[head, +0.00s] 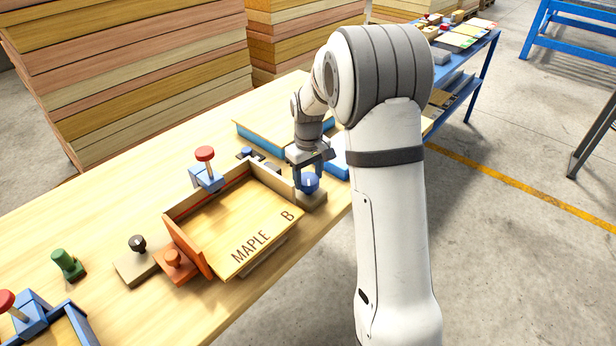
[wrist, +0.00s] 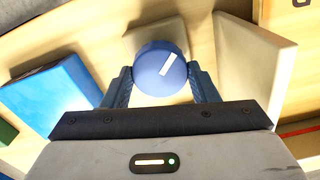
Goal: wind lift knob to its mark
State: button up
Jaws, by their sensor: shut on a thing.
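A blue round knob (head: 310,182) with a white pointer line stands on a small beige base (head: 313,200) at the right end of the maple tray. In the wrist view the blue knob (wrist: 160,68) sits between the two fingers, its white line tilted toward the upper right. My gripper (head: 308,180) is shut on this knob from above; it also shows in the wrist view (wrist: 162,80). I cannot make out a mark around the knob; part of its base is hidden by the knob and fingers.
A wooden tray marked MAPLE B (head: 262,225) lies beside the knob. A red-topped clamp (head: 206,170), a black knob on a base (head: 137,245), an orange block (head: 175,265) and a green knob (head: 66,263) stand on the bench. A blue block (wrist: 50,95) lies left of the gripper.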

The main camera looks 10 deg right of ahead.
aim_at(308, 179)
jog(key=m+b, duration=0.1)
jog(key=m, duration=1.2)
jog(key=shift+b, duration=0.35)
jog(key=o, duration=1)
jog(key=shift+c, duration=0.2)
notch_tip(308, 179, up, 8)
jog(key=shift+f, duration=0.1)
